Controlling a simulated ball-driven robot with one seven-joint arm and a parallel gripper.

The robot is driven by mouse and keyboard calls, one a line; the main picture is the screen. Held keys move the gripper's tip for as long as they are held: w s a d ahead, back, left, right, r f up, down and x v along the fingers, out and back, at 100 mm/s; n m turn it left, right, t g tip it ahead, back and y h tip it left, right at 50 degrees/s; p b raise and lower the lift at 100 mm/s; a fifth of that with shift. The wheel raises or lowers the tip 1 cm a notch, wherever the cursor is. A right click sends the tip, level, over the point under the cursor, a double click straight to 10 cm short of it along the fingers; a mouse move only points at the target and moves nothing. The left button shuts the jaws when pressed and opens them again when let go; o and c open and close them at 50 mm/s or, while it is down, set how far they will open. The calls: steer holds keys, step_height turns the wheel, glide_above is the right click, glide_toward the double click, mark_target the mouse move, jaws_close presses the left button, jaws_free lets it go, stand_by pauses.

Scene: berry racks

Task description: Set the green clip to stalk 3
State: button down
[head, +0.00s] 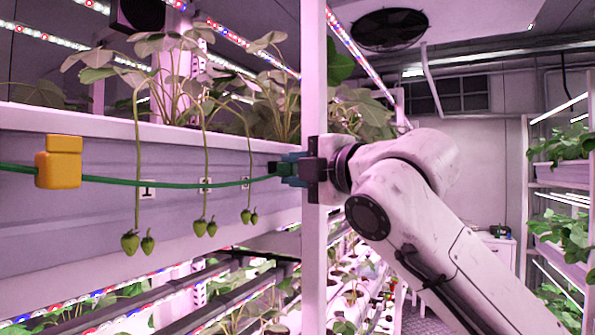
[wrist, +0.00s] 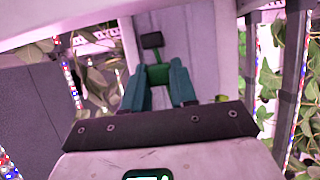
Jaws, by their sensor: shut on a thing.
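My gripper (head: 284,169) is at the right of the planter front, to the right of the third stalk (head: 249,140). In the wrist view its teal fingers are shut on the green clip (wrist: 158,75), with a dark block beyond it. In the head view the clip is mostly hidden by the fingers. A green line (head: 110,181) runs from the left edge through a yellow block (head: 60,165) to the gripper, crossing the hanging stalks. Stalk 1 (head: 137,140) and stalk 2 (head: 205,140) hang farther left. Each stalk bears green berries. The third stalk's label (head: 245,183) is too small to read.
A white post (head: 314,90) stands close beside the gripper, partly behind my arm. The planter wall (head: 90,215) lies behind the stalks. Leaves (head: 270,95) spread above its rim, and lit rails (head: 150,310) run below. Free room lies in front of the planter wall.

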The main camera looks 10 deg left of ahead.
steer(key=s+a+b, duration=0.1)
steer(key=s+a, duration=0.1)
steer(key=s, duration=0.4)
steer(key=shift+b, duration=0.35)
steer(key=c, duration=0.9)
jaws_free()
steer(key=b+v, duration=0.3)
steer(key=v, duration=0.7)
steer(key=shift+s+d, duration=0.25)
